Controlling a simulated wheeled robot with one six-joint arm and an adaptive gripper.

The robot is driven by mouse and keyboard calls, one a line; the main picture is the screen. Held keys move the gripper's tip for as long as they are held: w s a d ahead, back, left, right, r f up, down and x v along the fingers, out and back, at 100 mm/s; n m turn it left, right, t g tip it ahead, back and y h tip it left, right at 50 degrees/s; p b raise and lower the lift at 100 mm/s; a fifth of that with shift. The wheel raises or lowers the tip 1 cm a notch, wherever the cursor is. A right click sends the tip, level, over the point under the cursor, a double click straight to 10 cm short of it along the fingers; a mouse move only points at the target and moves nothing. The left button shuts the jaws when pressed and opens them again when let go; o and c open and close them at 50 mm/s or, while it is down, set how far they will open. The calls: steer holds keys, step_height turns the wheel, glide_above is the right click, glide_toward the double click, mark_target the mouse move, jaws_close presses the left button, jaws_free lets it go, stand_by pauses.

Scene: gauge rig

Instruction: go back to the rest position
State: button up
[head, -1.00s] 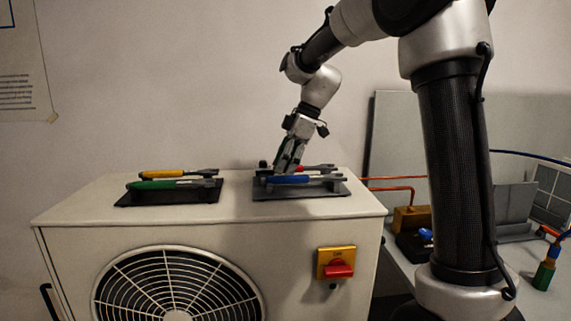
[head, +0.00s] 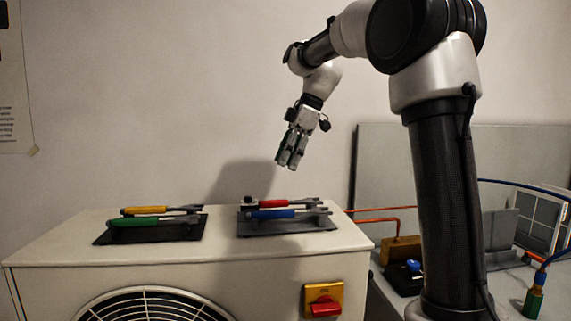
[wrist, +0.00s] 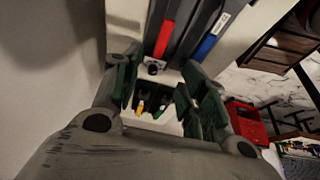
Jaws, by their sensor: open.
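My gripper (head: 290,150) hangs in the air above the right-hand black holder in the head view, open and empty, its fingers pointing down. It also shows in the wrist view (wrist: 155,95) with its fingers apart. Below it, a red-handled tool (head: 273,204) and a blue-handled tool (head: 272,214) lie side by side on the dark holder (head: 290,229). Both handles also show at the top of the wrist view. Nothing is between the fingers.
A second dark holder (head: 180,233) on the white unit (head: 240,262) bears a yellow-handled tool (head: 148,210) and a green-handled tool (head: 138,222). A red switch (head: 323,307) sits on the unit's front. Copper pipes (head: 372,221) run right. Air above the unit is clear.

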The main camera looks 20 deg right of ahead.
steer(key=s+d+f+m+t+h, duration=0.1)
steer(key=s+d+f+m, duration=0.2)
steer(key=s, duration=0.6)
steer(key=s+d+f+m+t+h, duration=0.1)
steer(key=s+f+m, duration=0.4)
steer(key=s, duration=0.5)
steer(key=s+d+f+m+t+h, duration=0.1)
steer(key=s+d+f+m+h, duration=0.1)
steer(key=s+d+f+m, duration=0.2)
steer(key=s+d+m, duration=0.2)
steer(key=s+m, duration=0.2)
steer(key=s, duration=0.2)
steer(key=shift+f+t+h, duration=0.3)
steer(key=shift+f, duration=0.05)
